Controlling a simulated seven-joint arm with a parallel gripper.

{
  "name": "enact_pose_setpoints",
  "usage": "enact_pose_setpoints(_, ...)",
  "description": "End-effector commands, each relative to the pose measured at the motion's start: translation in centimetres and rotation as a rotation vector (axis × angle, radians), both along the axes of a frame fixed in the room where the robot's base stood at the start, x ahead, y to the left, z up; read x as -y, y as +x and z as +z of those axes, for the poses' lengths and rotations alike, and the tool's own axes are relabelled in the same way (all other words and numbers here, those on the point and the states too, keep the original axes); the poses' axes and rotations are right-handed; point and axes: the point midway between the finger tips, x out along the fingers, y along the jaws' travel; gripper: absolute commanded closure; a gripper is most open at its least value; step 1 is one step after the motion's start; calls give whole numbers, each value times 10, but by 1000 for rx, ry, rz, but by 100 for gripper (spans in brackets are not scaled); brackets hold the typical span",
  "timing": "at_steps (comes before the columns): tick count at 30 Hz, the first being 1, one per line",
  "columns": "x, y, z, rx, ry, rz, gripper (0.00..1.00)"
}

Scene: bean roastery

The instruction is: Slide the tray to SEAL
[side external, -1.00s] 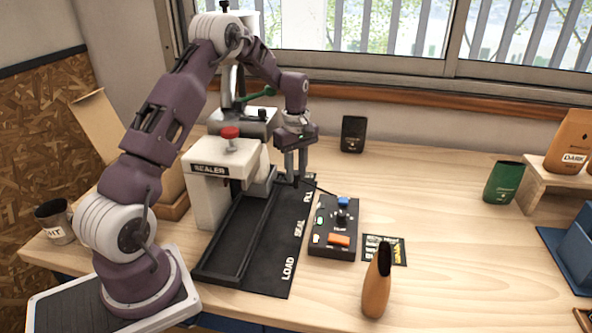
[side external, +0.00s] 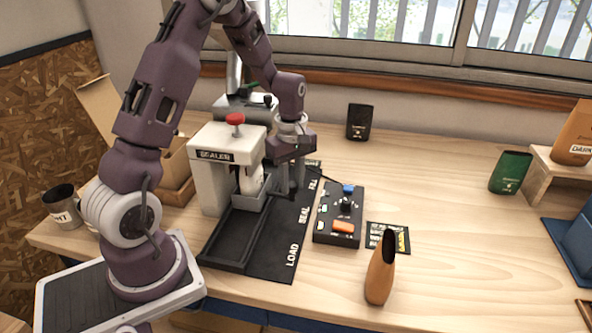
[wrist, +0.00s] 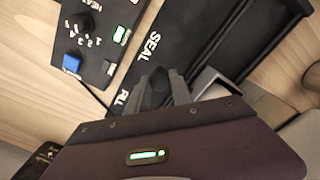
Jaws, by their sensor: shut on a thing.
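The grey tray (side external: 247,204) sits on the black track beside the white sealer (side external: 213,165), near its press opening. A pale upright thing (side external: 252,178) shows in or just behind the tray; I cannot tell which. My gripper (side external: 289,190) points down at the tray's right side, shut on part of it. The grip itself is partly hidden. In the wrist view the fingers (wrist: 166,92) are close together beside the grey tray (wrist: 213,84). The SEAL label (side external: 304,215) lies between FILL (side external: 312,187) and LOAD (side external: 292,255); the tray stands between the FILL and SEAL marks.
A control box (side external: 339,215) with blue and orange buttons stands right of the track. An orange pouch (side external: 380,270) stands in front on a clear stretch of table. A black pouch (side external: 360,122) and a green pouch (side external: 511,172) stand farther back. The LOAD end is empty.

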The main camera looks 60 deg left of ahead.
Motion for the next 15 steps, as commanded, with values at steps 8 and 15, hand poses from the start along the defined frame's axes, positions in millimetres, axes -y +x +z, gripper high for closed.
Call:
enact_pose_setpoints(8, 14, -13, 1, 4, -1, 0, 100)
enact_pose_setpoints(15, 14, -13, 1, 4, -1, 0, 100)
